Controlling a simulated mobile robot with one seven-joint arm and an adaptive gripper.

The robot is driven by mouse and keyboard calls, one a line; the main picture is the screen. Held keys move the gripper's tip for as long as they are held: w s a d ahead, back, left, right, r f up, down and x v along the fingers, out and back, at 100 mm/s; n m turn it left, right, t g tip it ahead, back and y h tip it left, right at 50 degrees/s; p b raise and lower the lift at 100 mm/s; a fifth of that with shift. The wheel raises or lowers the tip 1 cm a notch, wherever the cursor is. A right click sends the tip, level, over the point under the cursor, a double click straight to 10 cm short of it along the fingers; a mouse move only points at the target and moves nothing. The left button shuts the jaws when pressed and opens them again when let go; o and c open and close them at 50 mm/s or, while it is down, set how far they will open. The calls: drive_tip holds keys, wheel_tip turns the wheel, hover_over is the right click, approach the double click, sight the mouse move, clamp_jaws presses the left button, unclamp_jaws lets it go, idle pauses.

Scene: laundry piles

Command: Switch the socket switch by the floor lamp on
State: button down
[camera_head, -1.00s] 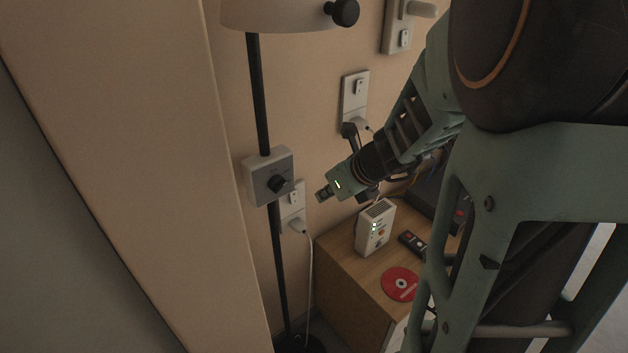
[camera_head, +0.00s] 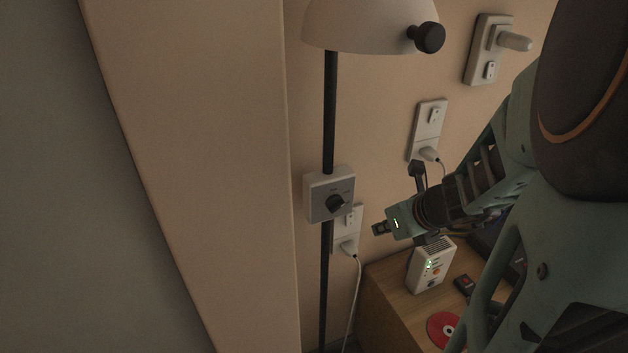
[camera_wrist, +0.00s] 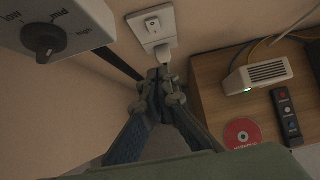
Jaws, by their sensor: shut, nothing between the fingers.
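The floor lamp (camera_head: 329,112) has a black pole and a pale shade, with a grey dial box (camera_head: 318,203) on the pole. The socket (camera_head: 340,237) by the lamp is a white wall plate just right of and behind the dial box, which partly hides it in the head view. A small rocker switch (camera_head: 351,218) is on its upper part and a white plug with a cord is below. In the wrist view the switch (camera_wrist: 152,25) is clear, above the fingertips. My gripper (camera_head: 378,229) is shut and empty, right of the socket; its fingertips also show in the wrist view (camera_wrist: 158,76).
A second socket with a plug (camera_head: 428,128) and a wall plate with a lever (camera_head: 490,48) are higher on the right. A wooden cabinet (camera_head: 385,318) holds a white device (camera_head: 430,268), a remote (camera_wrist: 286,117) and a red disc (camera_wrist: 242,134). A wall edge stands left.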

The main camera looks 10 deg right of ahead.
sight(350, 220)
idle(0.3)
drive_tip(key=shift+w+a+r+b+x, duration=0.1)
drive_tip(key=shift+w+r+b+x, duration=0.5)
drive_tip(key=shift+x, duration=1.55)
drive_tip(key=shift+w+a+b+x, duration=0.15)
drive_tip(key=shift+b+x, duration=0.95)
drive_tip(key=shift+x, duration=1.05)
drive_tip(key=shift+w+r+b+x, duration=0.35)
drive_tip(key=shift+b+x, duration=0.5)
drive_tip(key=shift+x, duration=1.3)
drive_tip(key=shift+w+f, duration=0.15)
drive_tip(key=shift+w, duration=0.1)
